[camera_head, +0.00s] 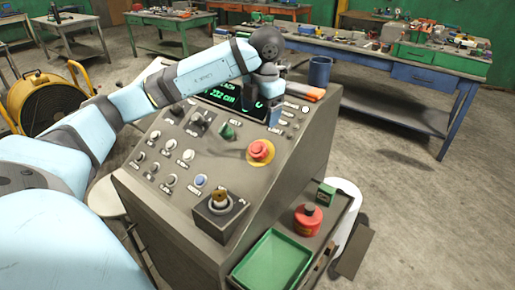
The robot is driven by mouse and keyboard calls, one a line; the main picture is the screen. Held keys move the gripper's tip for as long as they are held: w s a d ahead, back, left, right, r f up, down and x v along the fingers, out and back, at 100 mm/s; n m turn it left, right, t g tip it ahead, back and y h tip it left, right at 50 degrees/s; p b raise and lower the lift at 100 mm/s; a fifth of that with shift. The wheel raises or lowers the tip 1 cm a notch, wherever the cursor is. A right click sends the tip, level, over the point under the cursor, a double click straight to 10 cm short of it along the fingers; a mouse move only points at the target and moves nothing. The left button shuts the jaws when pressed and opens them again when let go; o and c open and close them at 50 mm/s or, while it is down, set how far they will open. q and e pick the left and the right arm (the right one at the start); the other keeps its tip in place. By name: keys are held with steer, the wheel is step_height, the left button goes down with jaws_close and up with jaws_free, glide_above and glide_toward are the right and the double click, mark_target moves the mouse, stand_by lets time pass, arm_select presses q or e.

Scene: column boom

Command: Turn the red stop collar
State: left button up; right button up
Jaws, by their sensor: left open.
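The red stop collar (259,149) is a red mushroom-shaped knob on a yellow base, right of the middle of the sloping grey console panel (152,181). My left arm reaches in from the left across the panel's upper part. My left gripper (262,104) is over the top right of the panel, in front of the lit display (226,98). It is above the collar in the picture and apart from it. It is open, and I see nothing held in it; its fingertips are small and dark against the panel. My right gripper is out of view.
A green knob (227,131) sits left of the collar, with several small switches and buttons around. A blue cup (319,72) stands behind.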

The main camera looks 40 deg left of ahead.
mark_target(257, 146)
arm_select(q)
steer(key=f, duration=0.8)
steer(key=a+f, duration=0.1)
steer(key=f, duration=0.3)
steer(key=shift+a, duration=0.1)
steer(key=c, duration=0.9)
